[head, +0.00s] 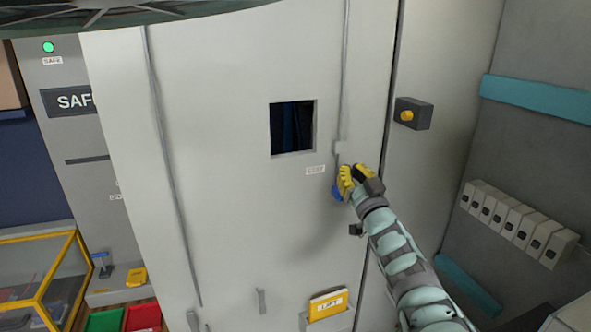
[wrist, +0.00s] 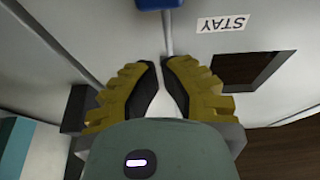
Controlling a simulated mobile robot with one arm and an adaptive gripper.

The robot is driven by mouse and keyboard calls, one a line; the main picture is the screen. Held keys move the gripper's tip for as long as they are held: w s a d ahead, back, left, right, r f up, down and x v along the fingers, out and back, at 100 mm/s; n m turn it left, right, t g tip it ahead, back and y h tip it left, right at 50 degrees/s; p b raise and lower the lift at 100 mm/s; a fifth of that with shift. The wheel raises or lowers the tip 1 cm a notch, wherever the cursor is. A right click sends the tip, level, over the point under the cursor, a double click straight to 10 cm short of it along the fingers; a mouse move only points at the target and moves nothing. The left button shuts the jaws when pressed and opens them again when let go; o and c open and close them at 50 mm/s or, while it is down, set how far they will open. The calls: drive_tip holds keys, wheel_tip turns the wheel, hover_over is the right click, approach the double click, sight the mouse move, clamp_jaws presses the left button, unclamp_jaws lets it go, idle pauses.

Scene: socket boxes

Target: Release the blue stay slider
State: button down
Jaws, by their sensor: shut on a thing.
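The blue stay slider (head: 337,193) is on the large pale door panel, at the low end of a thin vertical rod and just below and right of the STAY label (head: 315,170). In the wrist view the blue slider (wrist: 158,4) shows at the top edge, with a narrow stem reaching down toward my fingertips. In the wrist view the fingers (wrist: 162,62) come close together around the stem; the exact contact is hard to see.
The pale panel (head: 230,200) has a dark square window (head: 292,127) above left of my gripper. A grey box with a yellow knob (head: 407,115) is at upper right. Several small boxes (head: 515,220) line the right wall.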

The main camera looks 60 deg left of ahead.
drive_tip(key=b+v, duration=0.5)
drive_tip(key=v, duration=0.4)
drive_tip(key=shift+s+f, duration=0.1)
drive_tip(key=shift+s, duration=0.05)
idle(0.6)
